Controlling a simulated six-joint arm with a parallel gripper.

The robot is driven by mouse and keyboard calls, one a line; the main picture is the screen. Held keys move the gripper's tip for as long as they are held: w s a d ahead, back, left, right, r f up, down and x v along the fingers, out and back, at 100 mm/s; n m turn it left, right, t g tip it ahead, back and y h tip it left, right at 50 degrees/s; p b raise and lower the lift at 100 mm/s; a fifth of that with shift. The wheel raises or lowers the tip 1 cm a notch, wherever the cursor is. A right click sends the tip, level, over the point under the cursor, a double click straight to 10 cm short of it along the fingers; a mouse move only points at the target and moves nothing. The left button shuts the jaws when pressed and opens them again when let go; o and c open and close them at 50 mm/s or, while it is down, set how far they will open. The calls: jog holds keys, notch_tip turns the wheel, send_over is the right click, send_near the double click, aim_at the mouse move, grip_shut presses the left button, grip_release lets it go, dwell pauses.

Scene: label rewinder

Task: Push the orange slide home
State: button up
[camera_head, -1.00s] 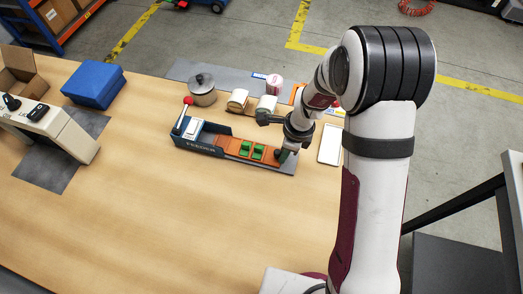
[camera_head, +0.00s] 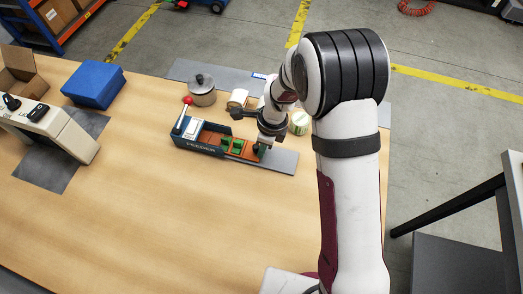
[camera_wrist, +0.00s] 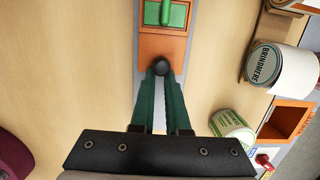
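The orange slide (camera_head: 250,154) lies partly inside the dark blue feeder body (camera_head: 201,147), its right end still outside over the grey base strip (camera_head: 284,162). Green pieces (camera_head: 231,145) sit on the slide. In the wrist view the slide (camera_wrist: 155,46) shows a green piece (camera_wrist: 166,13) and a round black knob (camera_wrist: 160,68) at its near end. My gripper (camera_head: 261,150) is at the slide's right end. In the wrist view its green fingers (camera_wrist: 160,76) straddle the knob, one on each side, and appear closed on it. The slide's inner end is hidden in the feeder.
A blue box (camera_head: 94,85) and a control panel (camera_head: 50,128) are at left. The front table is clear.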

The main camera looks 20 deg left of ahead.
aim_at(248, 150)
jog(key=shift+a, duration=2.1)
jog(key=shift+d, duration=0.15)
jog(key=shift+d+r, duration=0.1)
jog(key=shift+d, duration=0.8)
notch_tip(248, 150, up, 6)
jog(key=shift+r, duration=0.4)
